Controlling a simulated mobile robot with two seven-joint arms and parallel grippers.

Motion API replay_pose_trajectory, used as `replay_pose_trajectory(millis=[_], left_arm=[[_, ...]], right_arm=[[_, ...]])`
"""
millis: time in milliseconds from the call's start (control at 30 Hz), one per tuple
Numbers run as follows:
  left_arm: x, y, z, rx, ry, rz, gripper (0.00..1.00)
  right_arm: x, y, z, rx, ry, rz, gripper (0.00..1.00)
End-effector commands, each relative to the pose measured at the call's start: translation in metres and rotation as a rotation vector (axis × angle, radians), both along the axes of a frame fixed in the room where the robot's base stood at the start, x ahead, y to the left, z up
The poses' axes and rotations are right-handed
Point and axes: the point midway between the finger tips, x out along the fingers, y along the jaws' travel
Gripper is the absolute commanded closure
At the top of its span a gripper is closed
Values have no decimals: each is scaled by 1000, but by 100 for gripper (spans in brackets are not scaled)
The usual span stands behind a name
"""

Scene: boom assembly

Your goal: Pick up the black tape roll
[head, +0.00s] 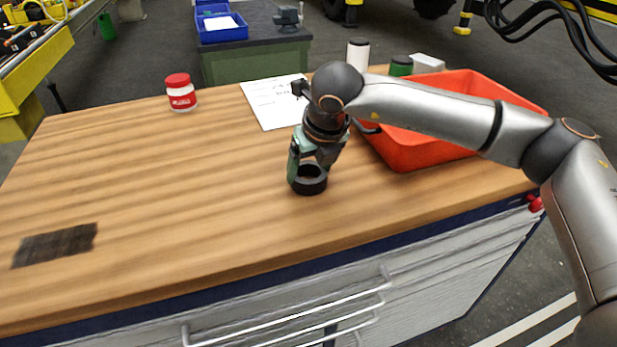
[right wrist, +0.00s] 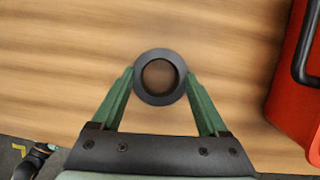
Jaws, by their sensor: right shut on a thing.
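The black tape roll (head: 309,180) is a short dark ring near the middle of the wooden tabletop, left of the red bin. In the right wrist view the tape roll (right wrist: 160,55) shows from above, with the wood visible through its hole. My right gripper (head: 308,172) reaches down to it, and its green fingers touch the roll on two opposite sides. The fingers also show in the right wrist view (right wrist: 160,88). The gripper is shut on the roll. I cannot tell whether the roll touches the table. My left gripper is not in view.
A red bin (head: 400,152) stands right of the gripper, under my right arm. A paper sheet (head: 268,100), a red-and-white jar (head: 180,92), a white bottle (head: 357,56) and a green-lidded container (head: 401,66) are farther back. A dark patch (head: 55,245) lies at left. The left tabletop is mostly clear.

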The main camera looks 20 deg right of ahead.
Motion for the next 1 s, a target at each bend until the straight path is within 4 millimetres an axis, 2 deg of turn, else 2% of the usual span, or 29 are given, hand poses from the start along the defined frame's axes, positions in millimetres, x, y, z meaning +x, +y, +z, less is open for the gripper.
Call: replay_pose_trajectory(millis=[33, 300, 667, 867, 1000], left_arm=[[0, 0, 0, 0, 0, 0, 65], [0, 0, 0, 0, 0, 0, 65], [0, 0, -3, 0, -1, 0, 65], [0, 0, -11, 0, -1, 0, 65], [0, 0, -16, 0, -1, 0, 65]], right_arm=[[0, 0, -1, -1, 2, 0, 52], [0, 0, -1, -1, 2, 0, 81], [0, 0, 5, 0, 1, -1, 81], [0, 1, 30, 1, -3, 1, 81], [-24, -1, 59, 0, -6, 3, 81]])
